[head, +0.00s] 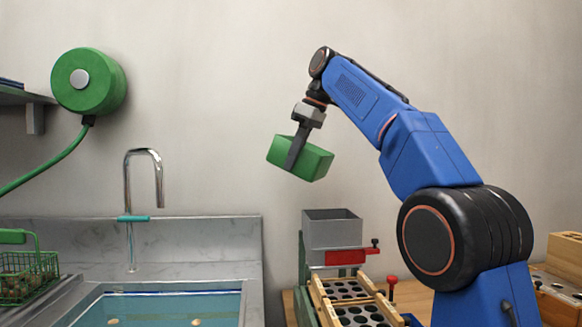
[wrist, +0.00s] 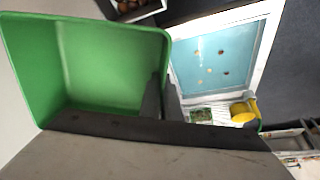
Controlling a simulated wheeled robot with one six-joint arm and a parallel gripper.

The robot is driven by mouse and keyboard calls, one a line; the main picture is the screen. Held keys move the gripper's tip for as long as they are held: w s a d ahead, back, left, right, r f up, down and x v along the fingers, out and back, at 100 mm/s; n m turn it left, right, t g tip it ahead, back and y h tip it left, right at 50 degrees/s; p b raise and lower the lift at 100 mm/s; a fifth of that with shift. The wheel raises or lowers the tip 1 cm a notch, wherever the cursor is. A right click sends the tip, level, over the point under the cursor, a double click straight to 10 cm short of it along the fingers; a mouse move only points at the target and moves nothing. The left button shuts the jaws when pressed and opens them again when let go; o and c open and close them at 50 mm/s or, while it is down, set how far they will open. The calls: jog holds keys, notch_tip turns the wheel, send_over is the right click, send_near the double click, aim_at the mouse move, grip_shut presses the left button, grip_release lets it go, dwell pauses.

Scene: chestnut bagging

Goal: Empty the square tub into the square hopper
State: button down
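The green square tub (head: 312,162) is held in the air, tilted, in the head view. My gripper (head: 293,160) is shut on its wall. The wrist view looks into the tub (wrist: 105,65), and the inside that shows is bare green with no chestnuts visible. The fingers (wrist: 163,100) have the tub's wall between them in that view. The grey square hopper (head: 332,231) stands below and slightly right of the tub, clearly apart from it. The inside of the hopper is mostly hidden.
A red gate (head: 345,257) sits under the hopper, above a wooden tray with round holes (head: 350,300). A sink with blue water (head: 150,308) and a tap (head: 143,180) lie left. A green wire basket (head: 28,277) stands far left. The wrist view shows a yellow object (wrist: 243,112).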

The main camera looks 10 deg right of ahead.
jog(key=s+r, duration=0.4)
jog(key=r, duration=0.1)
jog(key=shift+d, duration=0.25)
